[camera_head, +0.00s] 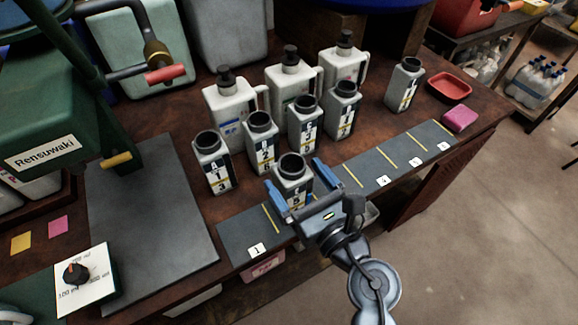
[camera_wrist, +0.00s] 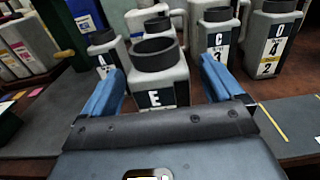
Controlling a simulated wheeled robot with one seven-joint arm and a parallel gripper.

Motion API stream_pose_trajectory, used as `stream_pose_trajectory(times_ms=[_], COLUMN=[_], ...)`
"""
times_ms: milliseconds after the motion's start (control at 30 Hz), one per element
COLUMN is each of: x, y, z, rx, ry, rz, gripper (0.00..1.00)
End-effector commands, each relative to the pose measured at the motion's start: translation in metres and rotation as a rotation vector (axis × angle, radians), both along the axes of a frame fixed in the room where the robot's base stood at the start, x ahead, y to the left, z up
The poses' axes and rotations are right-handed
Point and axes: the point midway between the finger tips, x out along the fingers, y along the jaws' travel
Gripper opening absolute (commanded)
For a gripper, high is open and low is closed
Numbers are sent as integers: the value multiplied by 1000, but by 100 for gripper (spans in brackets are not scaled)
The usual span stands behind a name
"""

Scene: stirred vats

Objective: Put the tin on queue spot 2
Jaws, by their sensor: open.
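A grey-white tin marked E (camera_head: 293,180), with a black open neck, stands upright between the blue fingers of my gripper (camera_head: 300,188). It also shows in the wrist view (camera_wrist: 158,78), between or just beyond the open fingers (camera_wrist: 165,88). I cannot tell whether either finger touches it. The dark queue strip (camera_head: 240,232) runs along the table's front edge, with yellow dividing lines and number labels. The tin appears at the strip's second space, right of the space labelled 1. My gripper hides its base and the label there, so exact placement and support are unclear.
Several similar tins stand behind, including tin A (camera_head: 213,163) and one at the right (camera_head: 404,85). White capped jugs (camera_head: 236,108) stand farther back. A pink block (camera_head: 459,119) sits at the strip's right end, near a red tray (camera_head: 449,86). The strip's right spaces are clear.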

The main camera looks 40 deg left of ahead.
Motion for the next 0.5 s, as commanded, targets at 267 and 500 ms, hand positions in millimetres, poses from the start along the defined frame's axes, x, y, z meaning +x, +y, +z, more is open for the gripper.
stream_pose_trajectory(times_ms=[267,500], x=[-22,-31], y=[-53,-73], z=[-1,0], rx=[-1,1], ry=[0,2], rz=[-2,0], gripper=[94,94])
